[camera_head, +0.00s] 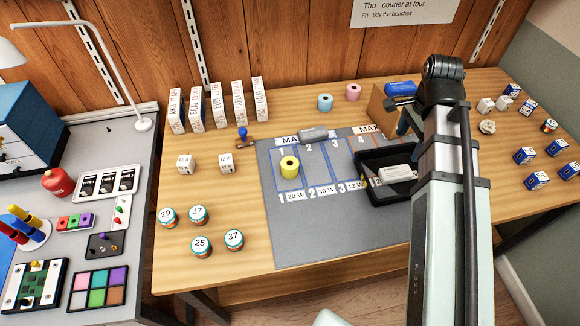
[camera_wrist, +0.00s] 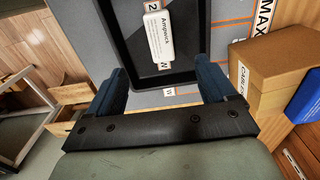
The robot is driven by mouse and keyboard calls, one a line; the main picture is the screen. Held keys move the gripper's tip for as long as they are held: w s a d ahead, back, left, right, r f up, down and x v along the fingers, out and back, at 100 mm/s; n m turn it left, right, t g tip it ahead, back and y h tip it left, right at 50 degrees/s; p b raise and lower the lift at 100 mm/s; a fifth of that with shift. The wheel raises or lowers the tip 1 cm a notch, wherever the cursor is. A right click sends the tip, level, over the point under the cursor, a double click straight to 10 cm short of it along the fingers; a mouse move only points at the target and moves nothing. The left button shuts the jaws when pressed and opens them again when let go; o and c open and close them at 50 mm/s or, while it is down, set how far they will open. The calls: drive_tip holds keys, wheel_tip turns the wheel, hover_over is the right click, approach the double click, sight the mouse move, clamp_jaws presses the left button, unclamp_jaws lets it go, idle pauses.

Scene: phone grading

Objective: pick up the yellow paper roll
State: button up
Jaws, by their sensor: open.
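The yellow paper roll (camera_head: 290,165) stands upright on the grey mat (camera_head: 330,232), in the section marked 1 towards its left side. In the head view my gripper (camera_head: 403,122) is at the right of the mat, above the black tray's far side, well to the right of the roll. Its fingers are partly hidden by my arm. In the wrist view my gripper (camera_wrist: 163,82) is open with nothing between its two blue fingers. The yellow roll is not in the wrist view.
The black tray (camera_wrist: 188,77) holds a white labelled device (camera_wrist: 158,38). A grey object (camera_head: 313,135) lies behind the yellow roll. Blue (camera_head: 325,103) and pink (camera_head: 353,92) rolls stand at the back. A cardboard box (camera_wrist: 275,75) is beside my gripper. The mat's front is clear.

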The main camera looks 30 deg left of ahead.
drive_tip(key=n, duration=2.3)
hover_over(290, 163)
drive_tip(key=shift+s+a+f, duration=0.1)
drive_tip(key=shift+a+f, duration=0.05)
drive_tip(key=shift+f, duration=1.9)
drive_tip(key=shift+s+a+f, duration=0.1)
drive_tip(key=shift+f, duration=1.9)
drive_tip(key=shift+w+d+f, duration=0.1)
drive_tip(key=shift+d+f, duration=0.05)
drive_tip(key=shift+f, duration=1.15)
drive_tip(key=shift+w+d+f, duration=0.1)
drive_tip(key=shift+f, duration=1.2)
drive_tip(key=shift+c, duration=0.4)
drive_tip(key=c, duration=1.1)
